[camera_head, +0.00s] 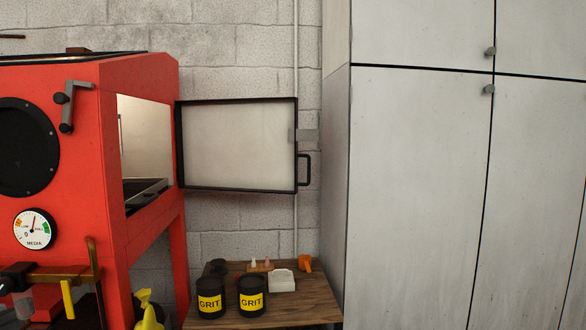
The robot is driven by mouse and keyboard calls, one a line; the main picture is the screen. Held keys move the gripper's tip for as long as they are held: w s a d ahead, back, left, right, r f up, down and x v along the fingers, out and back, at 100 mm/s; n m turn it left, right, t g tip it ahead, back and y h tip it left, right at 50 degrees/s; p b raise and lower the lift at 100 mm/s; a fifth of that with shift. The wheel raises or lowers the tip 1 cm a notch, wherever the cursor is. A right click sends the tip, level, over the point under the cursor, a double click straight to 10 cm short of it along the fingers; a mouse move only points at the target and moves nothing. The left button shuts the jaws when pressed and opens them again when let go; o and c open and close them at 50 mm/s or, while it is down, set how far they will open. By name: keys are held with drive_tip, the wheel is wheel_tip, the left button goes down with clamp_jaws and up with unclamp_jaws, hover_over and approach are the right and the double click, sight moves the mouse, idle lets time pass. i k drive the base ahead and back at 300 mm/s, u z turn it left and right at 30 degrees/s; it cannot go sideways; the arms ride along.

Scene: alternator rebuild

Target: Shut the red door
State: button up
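The red cabinet (145,85) stands at the left, with a square opening (145,150) in its right side that shows a pale inside and a dark grate. Its door (237,145) stands wide open, swung out to the right of the opening. I see a pale panel in a dark frame, hinged along its left edge at the cabinet's back corner. A dark handle (308,170) and a grey latch plate (306,136) sit on the door's free right edge. No red face of the door shows. My gripper is not in view.
A wooden table (300,310) below the door holds two black GRIT tubs (210,304) (252,302), a white block (282,281) and small items. Tall grey cabinets (415,180) stand at the right. A yellow bottle (148,312) is at the cabinet's foot. The space before the door looks clear.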

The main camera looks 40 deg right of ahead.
sight(234, 145)
drive_tip(key=z, duration=0.55)
drive_tip(key=i, duration=1.2)
drive_tip(key=z, duration=0.7)
